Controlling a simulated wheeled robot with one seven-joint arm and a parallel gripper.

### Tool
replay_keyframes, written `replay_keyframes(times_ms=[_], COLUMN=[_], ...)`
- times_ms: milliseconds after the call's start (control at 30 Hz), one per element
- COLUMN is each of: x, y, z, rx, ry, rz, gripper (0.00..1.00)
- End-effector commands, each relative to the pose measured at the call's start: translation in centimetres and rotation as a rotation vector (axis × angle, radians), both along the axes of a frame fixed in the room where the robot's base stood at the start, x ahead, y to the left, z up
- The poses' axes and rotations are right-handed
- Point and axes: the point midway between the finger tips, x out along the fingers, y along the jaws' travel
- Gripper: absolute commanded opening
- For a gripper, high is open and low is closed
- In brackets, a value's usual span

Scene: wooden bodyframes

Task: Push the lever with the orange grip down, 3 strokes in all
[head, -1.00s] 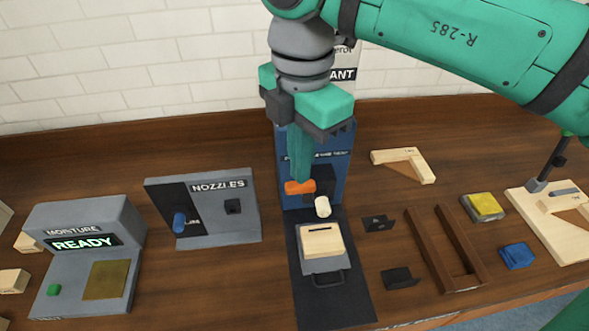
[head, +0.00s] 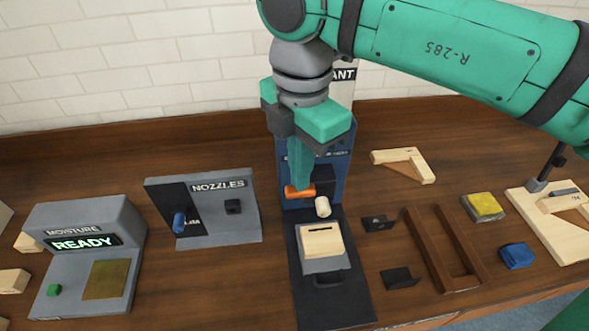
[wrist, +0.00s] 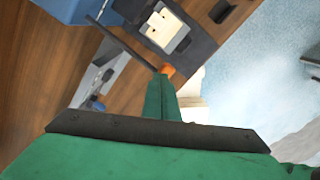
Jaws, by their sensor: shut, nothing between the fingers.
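The lever's orange grip (head: 299,191) is at the front of the tall blue machine (head: 284,172). My gripper (head: 299,186) is shut and empty, pointing down, with its fingertips at the top of the grip; they look to be touching it. In the wrist view the grip (wrist: 167,70) shows just beyond the fingertips (wrist: 163,77). A short white cylinder (head: 323,207) sits just right of the grip. Below it a pale wooden block with a dark slot (head: 321,241) sits on a grey holder on the machine's dark base (head: 345,309). The upper machine is partly hidden behind my gripper.
To the left stand the grey nozzles panel (head: 218,210) with a blue knob and the moisture meter (head: 88,255) reading READY. To the right lie dark brackets, a brown wooden frame (head: 432,247), and yellow and blue blocks. Bare table lies between them.

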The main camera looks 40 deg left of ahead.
Motion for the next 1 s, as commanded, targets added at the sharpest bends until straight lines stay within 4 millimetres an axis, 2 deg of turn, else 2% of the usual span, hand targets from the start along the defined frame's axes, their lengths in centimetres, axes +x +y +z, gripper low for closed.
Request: replay_keyframes(times_ms=[1000], x=[0.0], y=[0.0], z=[-4.0], rx=[0.000], ry=[0.000], rz=[0.000], gripper=[0.00])
